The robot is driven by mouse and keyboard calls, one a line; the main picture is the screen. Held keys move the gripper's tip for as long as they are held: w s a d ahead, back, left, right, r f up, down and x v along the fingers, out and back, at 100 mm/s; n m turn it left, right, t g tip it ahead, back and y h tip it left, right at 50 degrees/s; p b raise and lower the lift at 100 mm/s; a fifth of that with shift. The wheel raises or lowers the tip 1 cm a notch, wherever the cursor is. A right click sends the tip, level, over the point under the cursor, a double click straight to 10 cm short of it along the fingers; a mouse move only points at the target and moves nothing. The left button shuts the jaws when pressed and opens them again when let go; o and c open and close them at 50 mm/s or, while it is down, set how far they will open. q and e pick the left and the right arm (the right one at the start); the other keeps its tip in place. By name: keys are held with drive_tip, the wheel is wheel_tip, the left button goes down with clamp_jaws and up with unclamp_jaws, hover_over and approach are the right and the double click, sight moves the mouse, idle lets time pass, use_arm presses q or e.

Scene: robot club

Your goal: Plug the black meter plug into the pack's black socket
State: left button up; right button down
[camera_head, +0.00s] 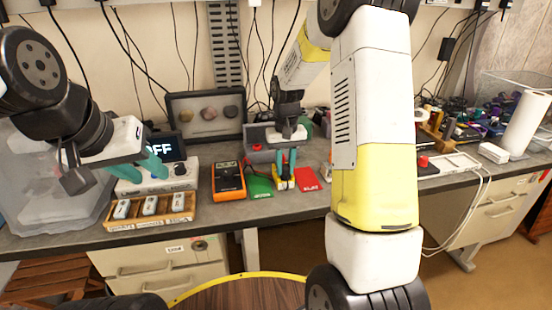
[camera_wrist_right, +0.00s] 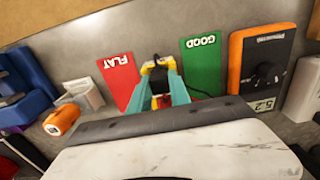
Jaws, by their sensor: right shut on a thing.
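The orange meter (camera_head: 229,181) lies on the bench with its face up. It also shows in the right wrist view (camera_wrist_right: 264,70). My right gripper (camera_head: 286,182) is lowered between the green and red cards. Its teal fingers (camera_wrist_right: 160,72) are shut on a small dark piece, the black plug (camera_wrist_right: 160,80), mostly hidden by the fingers. A yellow and black pack (camera_wrist_right: 147,67) is at the fingertips; in the head view it is partly covered by the gripper. I cannot tell whether the plug touches the black socket. My left gripper (camera_head: 154,166) hangs over the left bench, its opening unclear.
The green GOOD card (camera_wrist_right: 202,65) and the red FLAT card (camera_wrist_right: 119,80) flank the pack. A wooden tray (camera_head: 150,212) with several white pieces and a dark display (camera_head: 166,147) stand at left. My right arm hides part of the bench.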

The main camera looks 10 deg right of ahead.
drive_tip(key=c, duration=1.1)
unclamp_jaws()
drive_tip(key=shift+r, duration=0.1)
wheel_tip(320, 180, up, 7)
drive_tip(key=s+r+t, duration=0.2)
drive_tip(key=s+r, duration=0.2)
drive_tip(key=s, duration=0.4)
drive_tip(key=s+a+r+t+y, duration=0.1)
drive_tip(key=s+r, duration=0.3)
drive_tip(key=s, duration=0.4)
drive_tip(key=s+a+r+t+y, duration=0.1)
drive_tip(key=s+r+t, duration=0.2)
drive_tip(key=s, duration=0.5)
drive_tip(key=shift+s+a+r, duration=0.1)
drive_tip(key=shift+s+r, duration=0.05)
drive_tip(key=shift+r, duration=0.4)
